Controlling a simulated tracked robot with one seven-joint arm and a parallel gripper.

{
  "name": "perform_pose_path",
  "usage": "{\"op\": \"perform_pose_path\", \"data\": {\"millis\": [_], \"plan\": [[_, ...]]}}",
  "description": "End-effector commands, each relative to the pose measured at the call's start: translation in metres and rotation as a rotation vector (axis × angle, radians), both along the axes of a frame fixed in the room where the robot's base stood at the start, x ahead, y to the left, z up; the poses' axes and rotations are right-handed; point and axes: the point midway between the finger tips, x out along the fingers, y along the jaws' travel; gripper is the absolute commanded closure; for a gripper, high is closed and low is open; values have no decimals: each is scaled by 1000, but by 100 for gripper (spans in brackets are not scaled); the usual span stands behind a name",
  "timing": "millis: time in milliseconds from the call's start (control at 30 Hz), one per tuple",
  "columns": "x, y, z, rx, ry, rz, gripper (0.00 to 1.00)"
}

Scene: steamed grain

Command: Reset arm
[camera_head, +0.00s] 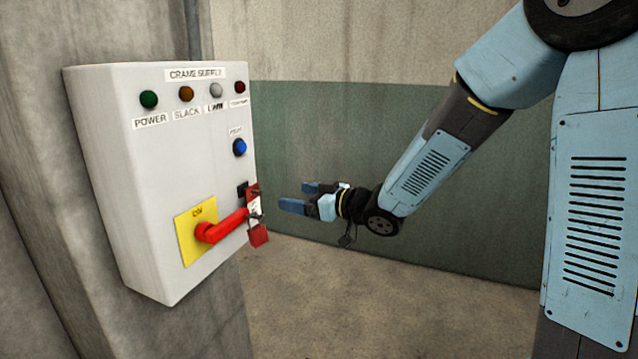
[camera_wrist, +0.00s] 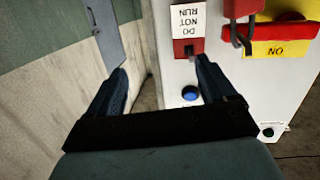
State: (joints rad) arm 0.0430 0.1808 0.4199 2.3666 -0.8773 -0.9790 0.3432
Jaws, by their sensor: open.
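My gripper (camera_head: 302,196) is open and empty in the head view, at the end of my light blue arm. It is a little right of the control box (camera_head: 150,215), apart from it as far as I can tell. In the wrist view my two dark blue fingers (camera_wrist: 160,88) are spread wide, with nothing visible between them but the wall and part of the box. The right finger's tip overlaps the box near a red tag with a white "DO NOT RUN" label (camera_wrist: 188,18); I cannot tell whether it touches.
The box, labelled "CRANE SUPPLY", is on a concrete pillar (camera_head: 225,325). It bears a red handle (camera_head: 225,226) on a yellow "ON" plate (camera_head: 187,222), a red padlock (camera_head: 259,236), a blue button (camera_head: 239,147) and several lamps. The floor (camera_head: 350,295) below my arm is clear.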

Motion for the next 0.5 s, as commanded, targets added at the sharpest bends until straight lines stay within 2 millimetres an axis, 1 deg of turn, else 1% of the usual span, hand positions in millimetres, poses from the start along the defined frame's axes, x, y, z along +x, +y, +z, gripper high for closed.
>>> {"op": "perform_pose_path", "data": {"millis": [33, 133, 267, 300, 367, 400, 467, 500], "plan": [[5, -12, 6, -47, -11, -58, 16], [15, -43, 13, -147, -9, -195, 16], [21, -88, 24, -260, 13, -368, 16], [20, -103, 27, -292, 23, -420, 16], [18, -125, 33, -333, 45, -497, 16], [14, -140, 37, -358, 63, -546, 16], [8, -161, 42, -394, 91, -617, 16], [2, -176, 46, -414, 115, -664, 16]]}}
